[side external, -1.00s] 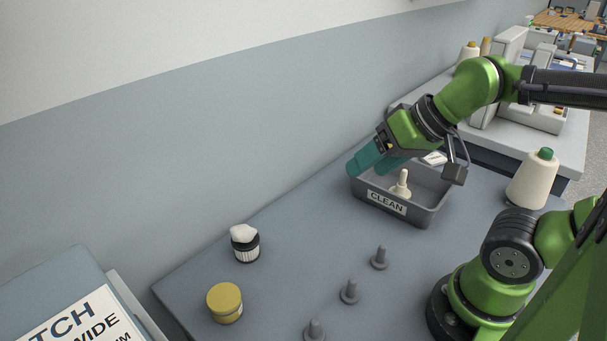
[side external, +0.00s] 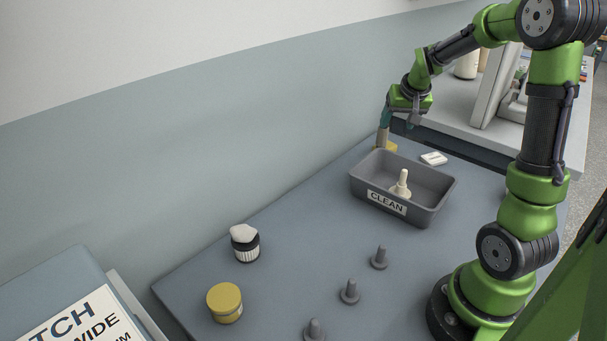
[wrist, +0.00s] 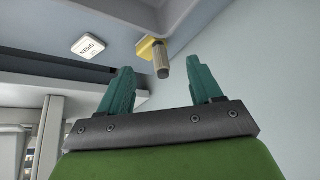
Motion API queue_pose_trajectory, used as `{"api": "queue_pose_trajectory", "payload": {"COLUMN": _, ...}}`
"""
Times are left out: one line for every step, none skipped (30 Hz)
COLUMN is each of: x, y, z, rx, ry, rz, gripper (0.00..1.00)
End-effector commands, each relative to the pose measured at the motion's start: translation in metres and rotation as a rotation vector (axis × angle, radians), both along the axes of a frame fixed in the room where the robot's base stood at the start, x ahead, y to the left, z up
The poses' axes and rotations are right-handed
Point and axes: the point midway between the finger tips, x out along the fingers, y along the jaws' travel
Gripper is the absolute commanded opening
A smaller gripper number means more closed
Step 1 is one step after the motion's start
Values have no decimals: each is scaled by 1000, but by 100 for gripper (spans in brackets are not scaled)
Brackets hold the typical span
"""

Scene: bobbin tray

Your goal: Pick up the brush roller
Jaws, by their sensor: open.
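A beige cylinder with a grey end, which looks like the brush roller (side external: 382,137), stands at a yellow block (side external: 391,147) behind the grey tray, near the wall. In the wrist view the roller (wrist: 160,56) shows beyond the fingertips, between them in the picture, with the yellow block (wrist: 147,47) beside it. My gripper (side external: 385,118) points down just above the roller in the side view. Its teal fingers are apart and empty in the wrist view (wrist: 160,72). Whether the fingers overlap the roller's top is hard to tell.
The grey tray (side external: 418,215) labelled CLEAN holds a cream peg. A white labelled piece (side external: 434,158) lies behind it. The wall is close to the roller.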

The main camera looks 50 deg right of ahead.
Motion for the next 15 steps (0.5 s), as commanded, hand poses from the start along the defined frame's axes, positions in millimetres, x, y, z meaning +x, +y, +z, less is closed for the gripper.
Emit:
{"api": "queue_pose_trajectory", "payload": {"x": 4, "y": -16, "z": -1, "rx": -30, "ry": 2, "rz": -2, "gripper": 64}}
{"api": "queue_pose_trajectory", "payload": {"x": 7, "y": -23, "z": 2, "rx": -51, "ry": -3, "rz": 3, "gripper": 64}}
{"api": "queue_pose_trajectory", "payload": {"x": 12, "y": -28, "z": 7, "rx": -78, "ry": -13, "rz": 14, "gripper": 64}}
{"api": "queue_pose_trajectory", "payload": {"x": 14, "y": -31, "z": 11, "rx": -93, "ry": -22, "rz": 20, "gripper": 64}}
{"api": "queue_pose_trajectory", "payload": {"x": 16, "y": -33, "z": 12, "rx": -104, "ry": -25, "rz": 27, "gripper": 64}}
{"api": "queue_pose_trajectory", "payload": {"x": 18, "y": -34, "z": 8, "rx": -107, "ry": -24, "rz": 30, "gripper": 64}}
{"api": "queue_pose_trajectory", "payload": {"x": 19, "y": -36, "z": 4, "rx": -108, "ry": -24, "rz": 32, "gripper": 64}}
{"api": "queue_pose_trajectory", "payload": {"x": 21, "y": -37, "z": 0, "rx": -107, "ry": -23, "rz": 32, "gripper": 64}}
{"api": "queue_pose_trajectory", "payload": {"x": 23, "y": -40, "z": -7, "rx": -106, "ry": -23, "rz": 31, "gripper": 64}}
{"api": "queue_pose_trajectory", "payload": {"x": 26, "y": -43, "z": -13, "rx": -106, "ry": -21, "rz": 30, "gripper": 64}}
{"api": "queue_pose_trajectory", "payload": {"x": 28, "y": -45, "z": -18, "rx": -105, "ry": -22, "rz": 31, "gripper": 64}}
{"api": "queue_pose_trajectory", "payload": {"x": 32, "y": -48, "z": -26, "rx": -104, "ry": -23, "rz": 31, "gripper": 64}}
{"api": "queue_pose_trajectory", "payload": {"x": 34, "y": -51, "z": -32, "rx": -104, "ry": -22, "rz": 31, "gripper": 64}}
{"api": "queue_pose_trajectory", "payload": {"x": 37, "y": -53, "z": -37, "rx": -104, "ry": -23, "rz": 31, "gripper": 64}}
{"api": "queue_pose_trajectory", "payload": {"x": 40, "y": -57, "z": -44, "rx": -104, "ry": -23, "rz": 30, "gripper": 64}}
